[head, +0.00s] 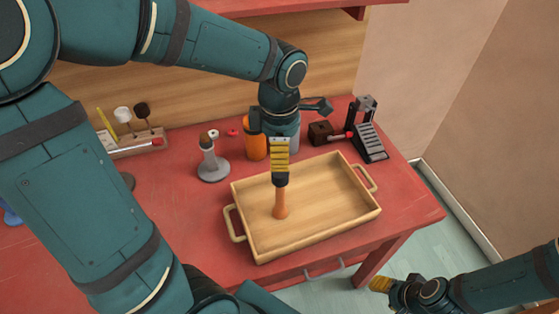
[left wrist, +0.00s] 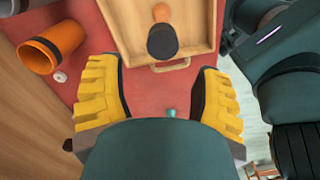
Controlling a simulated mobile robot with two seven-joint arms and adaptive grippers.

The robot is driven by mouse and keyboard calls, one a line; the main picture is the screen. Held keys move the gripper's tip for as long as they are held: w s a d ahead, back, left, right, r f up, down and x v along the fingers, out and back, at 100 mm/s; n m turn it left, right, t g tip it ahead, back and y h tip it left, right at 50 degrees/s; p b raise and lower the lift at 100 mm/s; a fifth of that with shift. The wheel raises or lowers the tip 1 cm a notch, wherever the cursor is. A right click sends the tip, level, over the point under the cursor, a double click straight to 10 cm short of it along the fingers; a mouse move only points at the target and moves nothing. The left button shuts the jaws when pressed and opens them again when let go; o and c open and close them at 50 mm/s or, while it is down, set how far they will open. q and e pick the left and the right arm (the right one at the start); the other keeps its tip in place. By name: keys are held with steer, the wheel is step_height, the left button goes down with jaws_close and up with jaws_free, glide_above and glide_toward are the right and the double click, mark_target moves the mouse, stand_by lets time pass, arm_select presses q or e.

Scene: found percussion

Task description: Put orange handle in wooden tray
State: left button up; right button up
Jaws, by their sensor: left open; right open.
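The orange handle (head: 281,203) stands upright inside the wooden tray (head: 345,226), left of the tray's middle, and its base appears to rest on the tray floor. Its dark round top (left wrist: 162,41) faces my left wrist camera. My left gripper (head: 280,172) is above the handle in the head view. In the left wrist view the yellow fingers (left wrist: 160,95) are spread wide, and the handle lies beyond them with nothing gripped. The tray also shows in the left wrist view (left wrist: 205,30). My right gripper (head: 381,285) is open and empty, low at the right, away from the table.
An orange cup (head: 255,138) stands behind the tray, and a grey stand (head: 213,168) is left of it. A rack (head: 135,146) holds several sticks at the back left.

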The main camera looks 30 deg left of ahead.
arm_select(q)
step_height(320, 180, up, 4)
steer(key=shift+f, duration=0.15)
stand_by(0.6)
